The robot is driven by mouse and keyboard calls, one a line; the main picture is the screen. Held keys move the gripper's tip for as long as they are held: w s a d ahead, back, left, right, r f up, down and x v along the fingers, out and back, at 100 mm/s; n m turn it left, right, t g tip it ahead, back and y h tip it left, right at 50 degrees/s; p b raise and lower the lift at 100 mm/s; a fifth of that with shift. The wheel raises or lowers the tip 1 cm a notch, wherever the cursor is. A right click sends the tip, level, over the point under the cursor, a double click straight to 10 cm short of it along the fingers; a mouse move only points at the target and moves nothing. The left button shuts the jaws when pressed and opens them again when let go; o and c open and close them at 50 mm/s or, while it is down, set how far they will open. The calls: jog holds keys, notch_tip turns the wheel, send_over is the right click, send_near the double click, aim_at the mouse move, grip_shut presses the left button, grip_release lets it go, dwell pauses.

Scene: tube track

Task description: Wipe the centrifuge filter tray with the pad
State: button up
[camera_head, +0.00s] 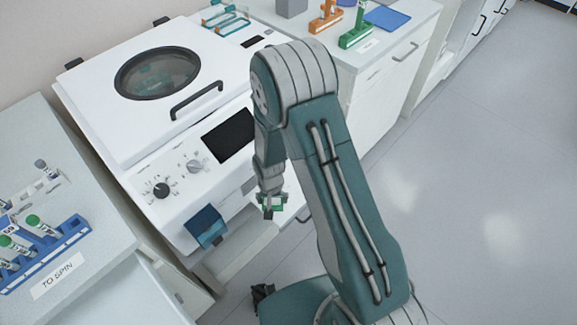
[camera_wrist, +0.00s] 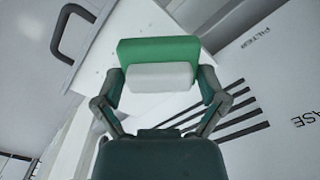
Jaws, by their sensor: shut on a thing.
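My gripper (camera_wrist: 160,88) is shut on the pad (camera_wrist: 158,50), a block with a green back and a white face. In the head view my gripper (camera_head: 271,207) hangs low at the front of the white centrifuge (camera_head: 120,130), with a little green of the pad showing. In the wrist view a pale flat surface (camera_wrist: 135,18) lies behind the pad, and a white panel beside it bears dark slots (camera_wrist: 225,122) and the word FILTER. I cannot tell which part is the tray, or whether the pad touches it. My arm hides part of the centrifuge front.
A blue holder (camera_head: 205,226) is on the centrifuge's lower front. A blue tube rack (camera_head: 45,255) stands on the left bench with a TO SPIN label. Orange and green racks (camera_head: 357,38) stand on the back counter. The floor at right is clear.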

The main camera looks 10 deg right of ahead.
jog(key=shift+a+r, duration=0.15)
jog(key=shift+r, duration=0.65)
jog(key=shift+a+r, duration=0.1)
jog(key=shift+r, duration=0.65)
jog(key=shift+d, duration=0.2)
jog(key=shift+w, duration=0.1)
